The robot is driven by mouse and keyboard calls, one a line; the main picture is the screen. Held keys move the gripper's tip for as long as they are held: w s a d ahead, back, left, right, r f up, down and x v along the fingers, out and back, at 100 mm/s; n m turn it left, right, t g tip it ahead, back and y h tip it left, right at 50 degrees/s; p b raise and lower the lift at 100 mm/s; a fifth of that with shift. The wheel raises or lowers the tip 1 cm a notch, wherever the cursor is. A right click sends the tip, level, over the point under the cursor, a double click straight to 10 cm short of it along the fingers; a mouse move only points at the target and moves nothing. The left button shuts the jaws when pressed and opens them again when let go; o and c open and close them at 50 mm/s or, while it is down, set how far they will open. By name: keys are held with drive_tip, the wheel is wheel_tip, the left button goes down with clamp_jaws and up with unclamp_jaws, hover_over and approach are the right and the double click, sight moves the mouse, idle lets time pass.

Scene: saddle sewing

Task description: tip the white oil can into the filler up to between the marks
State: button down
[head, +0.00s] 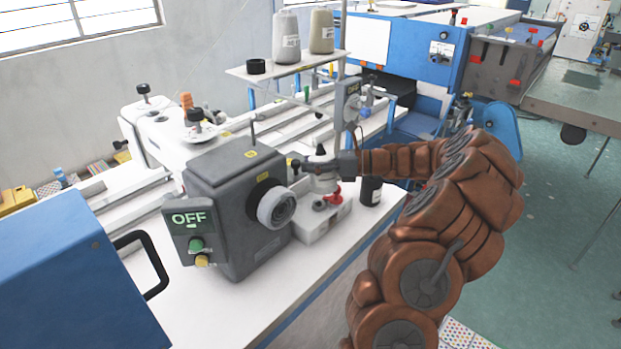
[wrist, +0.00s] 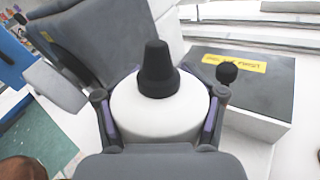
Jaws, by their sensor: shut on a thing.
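My gripper (head: 322,171) is shut on the white oil can (head: 323,184), beside the grey machine head (head: 225,190). The can is about upright, with its black conical top (head: 320,151) pointing up. In the wrist view, both fingers of my gripper (wrist: 162,118) clasp the sides of the can (wrist: 150,112), and its black top (wrist: 157,68) stands clear. I cannot make out the filler or the level marks for certain. A black knob (wrist: 227,72) stands on a dark box with a yellow label (wrist: 234,63) in the wrist view.
The machine head carries an OFF panel (head: 190,220) and a pale handwheel (head: 276,207) close to the can. A red part (head: 333,194) shows below the can. A black cylinder (head: 371,190) stands to the right. Thread cones (head: 286,38) stand on a shelf behind. The front worktop (head: 235,310) is clear.

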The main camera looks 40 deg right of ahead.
sight(317, 152)
drive_tip(key=shift+w+d+r+n+t+y+b, duration=0.2)
drive_tip(key=shift+r+n+b, duration=0.25)
drive_tip(key=shift+b, duration=0.75)
drive_tip(key=shift+w+a+r+n+t+y+b, duration=0.2)
drive_tip(key=shift+r+n+b, duration=0.3)
drive_tip(key=shift+b, duration=0.7)
drive_tip(key=shift+w+d+r+n+t+y+b, duration=0.15)
drive_tip(key=shift+w+r+n+t+b, duration=0.25)
drive_tip(key=shift+b, duration=0.8)
drive_tip(key=shift+s+r, duration=0.1)
